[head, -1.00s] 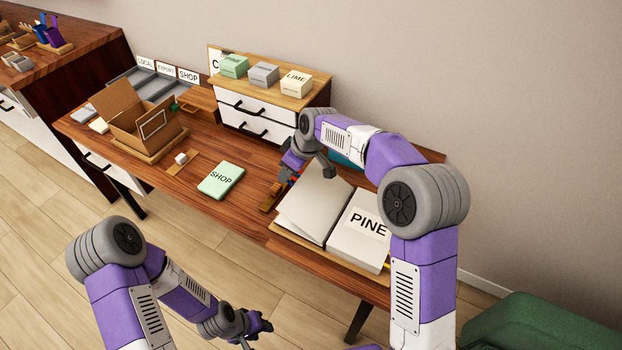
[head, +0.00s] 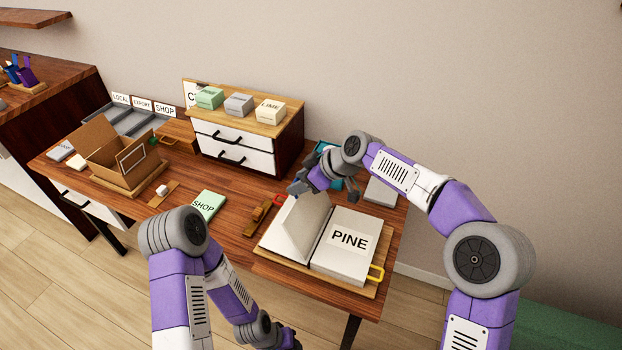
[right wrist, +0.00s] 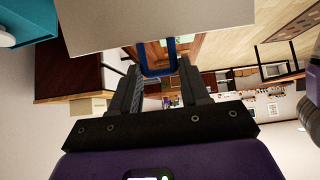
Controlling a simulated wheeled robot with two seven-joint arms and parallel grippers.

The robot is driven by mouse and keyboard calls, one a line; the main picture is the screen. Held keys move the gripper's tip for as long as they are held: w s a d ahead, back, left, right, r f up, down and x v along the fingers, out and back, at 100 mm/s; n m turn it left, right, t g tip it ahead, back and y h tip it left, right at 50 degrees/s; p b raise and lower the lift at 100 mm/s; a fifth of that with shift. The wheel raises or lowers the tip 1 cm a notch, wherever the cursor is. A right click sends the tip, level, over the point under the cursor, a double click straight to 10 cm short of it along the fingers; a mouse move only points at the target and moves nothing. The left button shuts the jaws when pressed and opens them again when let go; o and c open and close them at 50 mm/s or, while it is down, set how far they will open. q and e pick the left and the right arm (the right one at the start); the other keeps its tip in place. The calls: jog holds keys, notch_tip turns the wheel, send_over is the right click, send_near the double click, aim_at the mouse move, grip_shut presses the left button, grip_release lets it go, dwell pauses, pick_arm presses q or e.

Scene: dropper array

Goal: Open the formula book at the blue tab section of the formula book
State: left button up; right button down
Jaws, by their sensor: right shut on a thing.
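The formula book lies open on a wooden board (head: 330,283). Its right side is a thick block with the word PINE (head: 350,240). A pale leaf section (head: 300,228) on its left side stands raised and tilted. My right gripper (head: 300,187) is at the top of this section. In the right wrist view, the fingers (right wrist: 158,82) are shut on a blue loop-shaped tab (right wrist: 158,72) beside the pale leaf (right wrist: 150,22).
A small wooden holder (head: 258,215) stands left of the book. A green SHOP book (head: 208,205), an open carton (head: 115,155) and a drawer unit (head: 245,135) are further left. A teal object (head: 322,150) and a grey block (head: 380,192) lie behind the book.

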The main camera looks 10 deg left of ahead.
jog(key=shift+s+d+f, duration=0.25)
jog(key=shift+d+f, duration=0.15)
jog(key=shift+f, duration=0.15)
jog(key=c, duration=0.7)
grip_release()
jog(key=shift+d, duration=0.1)
jog(key=shift+r, duration=0.5)
jog(key=p+v, duration=0.1)
jog(key=v, duration=0.6)
jog(key=shift+p, duration=0.35)
jog(key=shift+d, duration=0.1)
